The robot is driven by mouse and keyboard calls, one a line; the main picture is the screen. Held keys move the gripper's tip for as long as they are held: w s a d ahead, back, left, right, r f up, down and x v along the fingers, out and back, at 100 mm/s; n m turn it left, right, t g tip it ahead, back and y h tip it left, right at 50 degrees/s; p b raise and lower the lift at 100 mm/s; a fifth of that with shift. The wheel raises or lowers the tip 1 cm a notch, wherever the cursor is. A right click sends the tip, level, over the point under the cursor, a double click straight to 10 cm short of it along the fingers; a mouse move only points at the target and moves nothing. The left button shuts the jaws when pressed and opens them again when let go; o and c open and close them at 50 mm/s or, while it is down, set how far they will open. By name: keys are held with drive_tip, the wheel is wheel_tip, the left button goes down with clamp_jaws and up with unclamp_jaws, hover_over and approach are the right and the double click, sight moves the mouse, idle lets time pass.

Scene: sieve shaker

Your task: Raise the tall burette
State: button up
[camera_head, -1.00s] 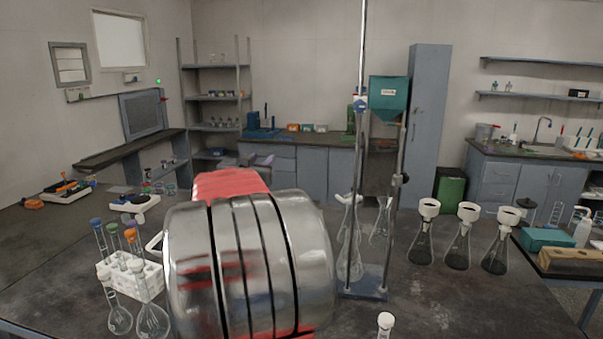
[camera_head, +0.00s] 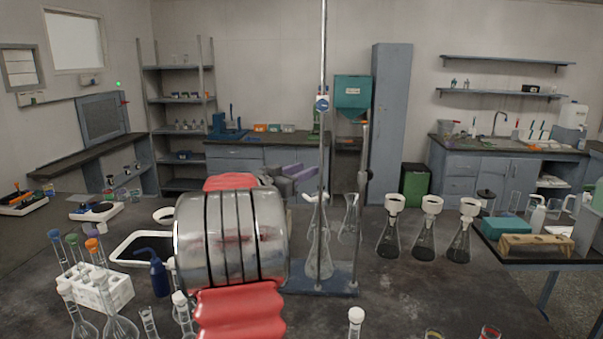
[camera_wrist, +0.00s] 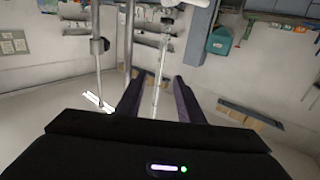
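A stand with a flat blue-grey base (camera_head: 335,280) is on the bench, right of my arm in the head view. A tall thin upright (camera_head: 323,60) with a blue fitting rises from it past the top edge; I cannot tell there whether it is rod or burette. A shorter upright (camera_head: 364,150) stands beside it. In the wrist view, a slim clear tube, seemingly the burette (camera_wrist: 161,75), lies between the purple fingers of my gripper (camera_wrist: 158,88), with gaps on both sides. My gripper (camera_head: 305,178) is open, close to the tall upright in the head view.
Several dark-bottomed flasks with white tops (camera_head: 430,230) stand right of the stand. Glass flasks (camera_head: 350,215) are close around it. A white tube rack (camera_head: 100,288), a blue wash bottle (camera_head: 159,275) and a white-rimmed tray (camera_head: 125,250) are at left.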

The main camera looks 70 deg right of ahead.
drive_tip(key=x, duration=0.8)
drive_tip(key=shift+d, duration=0.3)
drive_tip(key=shift+c, duration=0.3)
clamp_jaws()
idle(0.4)
drive_tip(key=shift+r, duration=0.15)
wheel_tip(320, 180, up, 8)
drive_tip(key=shift+f, duration=0.25)
idle(1.6)
